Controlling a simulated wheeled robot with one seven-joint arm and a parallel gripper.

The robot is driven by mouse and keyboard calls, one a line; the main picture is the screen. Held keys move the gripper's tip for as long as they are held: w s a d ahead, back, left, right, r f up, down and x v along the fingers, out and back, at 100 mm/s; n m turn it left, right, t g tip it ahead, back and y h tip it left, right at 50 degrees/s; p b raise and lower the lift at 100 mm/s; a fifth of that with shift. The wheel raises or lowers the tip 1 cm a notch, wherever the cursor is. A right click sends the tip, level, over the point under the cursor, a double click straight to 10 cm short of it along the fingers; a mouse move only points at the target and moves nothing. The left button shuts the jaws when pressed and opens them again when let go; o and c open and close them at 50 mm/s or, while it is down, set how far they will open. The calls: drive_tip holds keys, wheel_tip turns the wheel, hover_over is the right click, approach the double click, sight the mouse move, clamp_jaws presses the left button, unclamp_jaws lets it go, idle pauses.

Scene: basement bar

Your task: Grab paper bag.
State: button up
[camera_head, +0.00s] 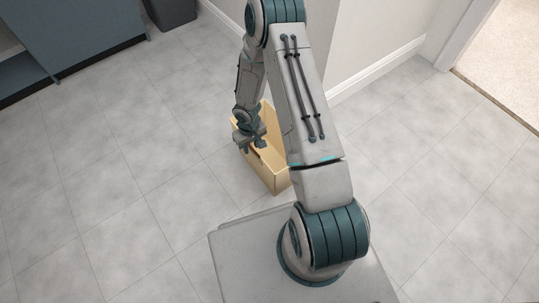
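The paper bag (264,172) is a tan, box-like bag that stands on the tiled floor near the wall corner, just beyond my base. My arm hides part of its right side. My gripper (253,146) reaches down at the bag's upper left edge and overlaps it in the picture. I cannot tell whether the fingers touch the bag or whether they are open or closed around its edge.
A white wall corner with a baseboard (378,68) stands close behind the bag. A blue-grey cabinet (85,35) and a dark bin (171,12) are at the top left. A doorway to carpet (505,60) is at the right. The tiled floor at left is clear.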

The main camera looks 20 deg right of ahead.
wheel_tip(320, 180, down, 2)
drive_tip(key=shift+f, duration=0.15)
clamp_jaws()
drive_tip(key=shift+r, duration=0.2)
